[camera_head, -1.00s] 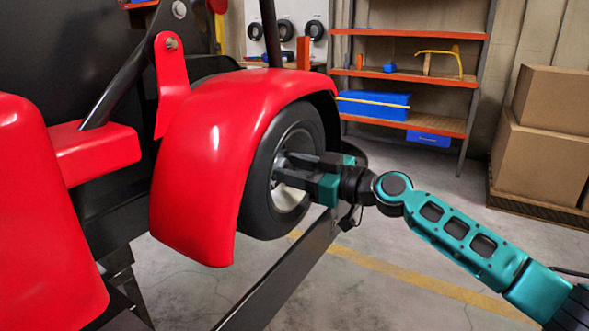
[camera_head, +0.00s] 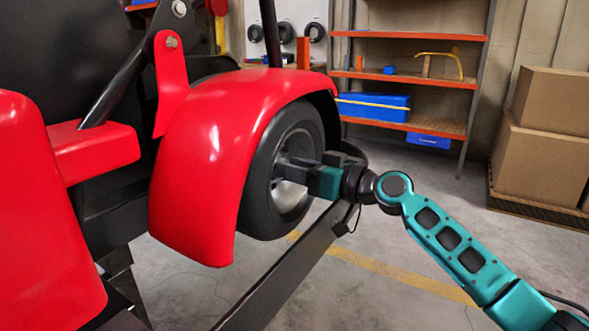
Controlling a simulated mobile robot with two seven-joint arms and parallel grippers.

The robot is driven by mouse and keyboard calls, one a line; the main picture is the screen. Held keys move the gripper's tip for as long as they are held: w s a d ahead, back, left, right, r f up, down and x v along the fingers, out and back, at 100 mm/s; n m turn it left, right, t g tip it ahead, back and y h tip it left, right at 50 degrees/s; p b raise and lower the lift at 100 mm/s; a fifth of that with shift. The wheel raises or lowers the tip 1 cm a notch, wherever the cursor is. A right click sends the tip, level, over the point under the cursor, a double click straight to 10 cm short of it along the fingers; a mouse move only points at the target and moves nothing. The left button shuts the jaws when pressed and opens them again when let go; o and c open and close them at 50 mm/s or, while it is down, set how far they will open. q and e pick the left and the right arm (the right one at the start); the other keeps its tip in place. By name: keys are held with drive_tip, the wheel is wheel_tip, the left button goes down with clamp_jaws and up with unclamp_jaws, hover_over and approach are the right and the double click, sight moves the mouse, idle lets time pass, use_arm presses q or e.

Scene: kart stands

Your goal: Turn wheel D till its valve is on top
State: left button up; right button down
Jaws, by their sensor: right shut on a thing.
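A black tyre with a silver rim, which I take to be wheel D (camera_head: 262,212), sits under a red fender in the head view. My right gripper (camera_head: 283,168) reaches in from the right at the middle of the wheel. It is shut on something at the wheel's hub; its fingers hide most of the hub. I cannot make out the valve. The wheel's letter does not show. My left gripper is not in view.
The red fender (camera_head: 205,160) covers the top and left of the wheel. A dark bar (camera_head: 290,265) runs below it. Shelves (camera_head: 405,75) with blue boxes stand behind. Cardboard boxes (camera_head: 545,140) stand at the right. The floor between is clear.

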drive_tip(key=shift+w+m, duration=0.1)
drive_tip(key=shift+m, duration=1.1)
drive_tip(key=shift+f, duration=0.1)
drive_tip(key=c, duration=0.9)
unclamp_jaws()
drive_tip(key=shift+d, duration=0.1)
drive_tip(key=shift+c, duration=0.2)
drive_tip(key=shift+d, duration=0.1)
drive_tip(key=v, duration=1.3)
drive_tip(key=shift+p, duration=0.35)
